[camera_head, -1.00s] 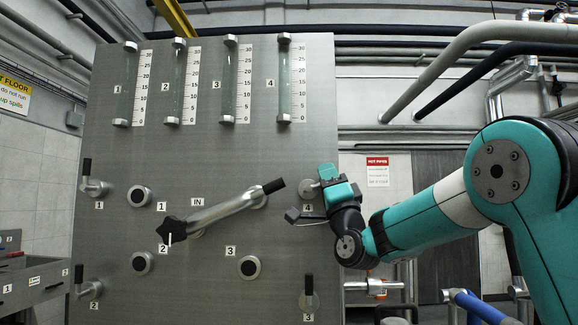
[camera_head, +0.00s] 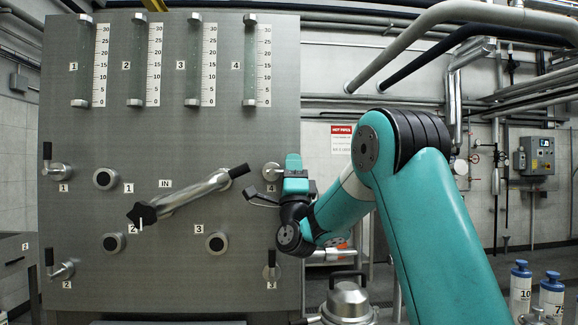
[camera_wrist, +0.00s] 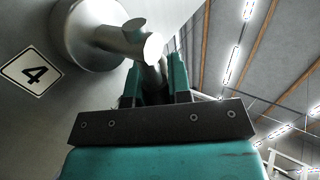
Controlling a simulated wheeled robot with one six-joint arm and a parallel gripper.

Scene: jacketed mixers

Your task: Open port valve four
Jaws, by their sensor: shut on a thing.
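Port valve four (camera_head: 271,171) is a round metal fitting on the right edge of the grey panel, beside a "4" label. In the wrist view, the valve (camera_wrist: 92,35) fills the upper left, with a metal stem standing out from it. My gripper (camera_head: 293,163) is at this valve, just to its right in the head view. In the wrist view, my gripper (camera_wrist: 156,78) has its teal fingers on either side of the valve's lever and is shut on it. The fingers hide most of the lever, so its exact angle is hard to tell.
The panel (camera_head: 75,215) also carries a slanted inlet pipe (camera_head: 195,192) and other valves with upright black handles, such as valve one (camera_head: 55,165) and valve three (camera_head: 270,265). A metal vessel (camera_head: 347,300) stands low in front. Pipes run at the upper right.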

